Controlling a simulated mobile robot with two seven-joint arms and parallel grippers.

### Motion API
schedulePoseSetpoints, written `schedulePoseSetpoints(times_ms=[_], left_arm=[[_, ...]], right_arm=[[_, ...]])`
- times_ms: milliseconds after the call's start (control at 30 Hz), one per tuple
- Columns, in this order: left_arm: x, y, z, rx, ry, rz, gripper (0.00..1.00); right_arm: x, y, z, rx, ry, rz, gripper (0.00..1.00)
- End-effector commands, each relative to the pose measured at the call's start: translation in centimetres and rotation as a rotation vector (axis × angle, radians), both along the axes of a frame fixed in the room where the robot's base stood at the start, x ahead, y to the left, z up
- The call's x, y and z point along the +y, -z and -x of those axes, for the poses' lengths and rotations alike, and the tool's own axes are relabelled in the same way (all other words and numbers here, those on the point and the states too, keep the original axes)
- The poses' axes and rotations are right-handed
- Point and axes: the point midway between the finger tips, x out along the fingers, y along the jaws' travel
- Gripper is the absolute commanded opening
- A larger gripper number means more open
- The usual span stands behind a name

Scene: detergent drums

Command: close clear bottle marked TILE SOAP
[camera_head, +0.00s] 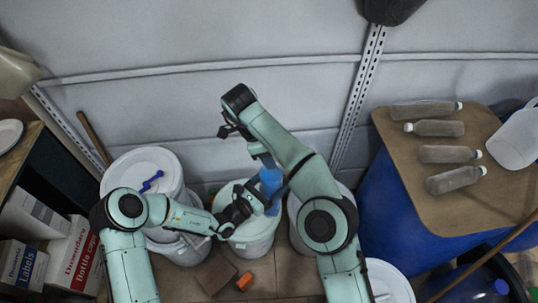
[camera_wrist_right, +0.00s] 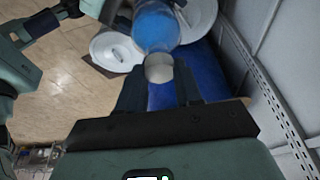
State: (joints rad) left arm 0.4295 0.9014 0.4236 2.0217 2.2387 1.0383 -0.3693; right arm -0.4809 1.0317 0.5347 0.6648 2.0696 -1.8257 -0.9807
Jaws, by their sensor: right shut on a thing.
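The clear bottle with blue contents (camera_head: 270,181) is above an open-looking white drum in the head view; its label cannot be read. My left gripper (camera_head: 258,201) is at the bottle's lower body and appears closed around it. My right gripper (camera_head: 266,160) is at the bottle's top end. In the right wrist view the blue bottle (camera_wrist_right: 155,27) points its neck end toward my right gripper (camera_wrist_right: 159,88), whose fingers are shut on a pale cap (camera_wrist_right: 158,68). The cap meets the bottle's neck; I cannot tell whether it is seated.
White drums stand below, one (camera_head: 254,236) under the bottle and one (camera_head: 143,170) at the left with a blue object on its lid. Several grey bottles (camera_head: 455,180) lie on a brown board (camera_head: 480,215) at the right. An orange piece (camera_head: 244,281) lies on the floor.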

Motion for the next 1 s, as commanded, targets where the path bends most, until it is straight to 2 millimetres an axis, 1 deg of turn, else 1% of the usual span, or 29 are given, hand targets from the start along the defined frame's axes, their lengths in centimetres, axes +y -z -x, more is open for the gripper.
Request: schedulePoseSetpoints(times_ms=[33, 267, 300, 333, 367, 667, 767, 833, 1000], left_arm=[[-0.2, -0.3, 0.0, -0.009, 0.003, 0.003, 0.00], [-0.2, -0.3, 0.0, -0.008, 0.003, 0.003, 0.00], [-0.2, -0.3, 0.0, -0.008, 0.003, 0.003, 0.00], [-0.2, -0.3, 0.0, -0.008, 0.003, 0.003, 0.00], [-0.2, -0.3, 0.0, -0.009, 0.003, 0.003, 0.00], [-0.1, -0.4, -0.1, -0.008, 0.002, 0.004, 0.00], [-0.1, -0.4, -0.1, -0.008, 0.001, 0.004, 0.00], [-0.1, -0.4, -0.1, -0.008, 0.001, 0.004, 0.00], [-0.1, -0.4, -0.1, -0.008, 0.001, 0.004, 0.00]], right_arm=[[0.0, -0.1, 0.0, -0.002, 0.006, -0.001, 0.07], [0.0, -0.1, 0.0, -0.002, 0.003, -0.001, 0.07], [0.0, -0.1, 0.0, -0.003, 0.002, -0.002, 0.48], [0.0, -0.1, 0.0, -0.003, 0.002, -0.002, 0.57], [0.0, -0.1, 0.0, -0.003, 0.002, -0.002, 0.60], [0.0, -0.3, 0.0, -0.002, 0.001, -0.002, 0.60], [0.1, -1.4, -0.1, -0.004, 0.003, -0.005, 0.60], [0.1, -2.4, 0.0, -0.004, 0.003, -0.005, 0.60], [0.2, -4.0, 0.0, -0.006, 0.000, -0.005, 0.60]])
